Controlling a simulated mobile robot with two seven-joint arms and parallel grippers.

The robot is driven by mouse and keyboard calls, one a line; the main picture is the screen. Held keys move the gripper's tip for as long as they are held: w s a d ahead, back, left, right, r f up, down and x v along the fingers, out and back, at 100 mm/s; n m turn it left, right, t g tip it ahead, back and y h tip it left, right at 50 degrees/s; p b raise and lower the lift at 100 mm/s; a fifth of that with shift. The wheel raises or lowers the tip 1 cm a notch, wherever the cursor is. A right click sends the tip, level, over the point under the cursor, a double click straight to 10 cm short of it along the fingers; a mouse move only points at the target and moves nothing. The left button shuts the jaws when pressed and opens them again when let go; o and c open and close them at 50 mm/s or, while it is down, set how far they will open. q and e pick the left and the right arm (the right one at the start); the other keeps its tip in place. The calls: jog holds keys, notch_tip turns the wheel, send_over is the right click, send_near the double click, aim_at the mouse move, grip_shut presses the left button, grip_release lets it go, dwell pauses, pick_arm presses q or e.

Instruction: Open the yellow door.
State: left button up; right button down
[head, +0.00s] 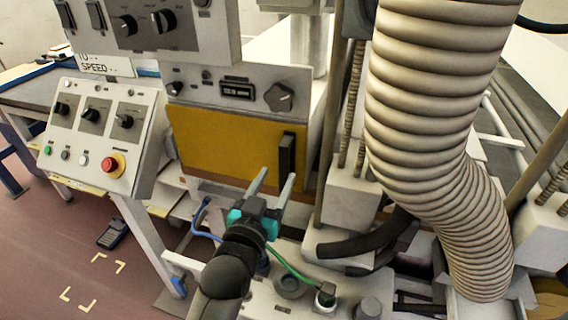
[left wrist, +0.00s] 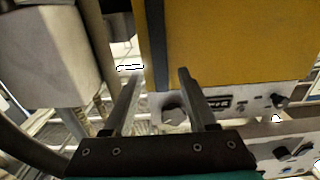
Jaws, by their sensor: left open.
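The yellow door (head: 220,145) is a flat panel on the front of the machine, below the grey control strip. It looks shut. A dark upright bar handle (head: 287,155) sits at its right side. My left gripper (head: 276,176) is open and empty, just in front of the door's lower right and below the handle. In the left wrist view the door (left wrist: 230,45) fills the upper right. The handle (left wrist: 158,45) shows between the two open fingers (left wrist: 159,72), apparently not gripped. My right gripper is not in view.
A control box (head: 100,135) with a red button stands left of the door. A thick ribbed hose (head: 430,100) and a pale block (head: 350,200) stand to the right. A green cable (head: 290,265) runs below the gripper. Open floor (head: 40,240) lies at lower left.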

aim_at(283, 165)
pick_arm(q)
jog(key=shift+b+x, duration=0.3)
jog(key=shift+x, duration=2.6)
jog(key=shift+c, duration=0.2)
grip_shut()
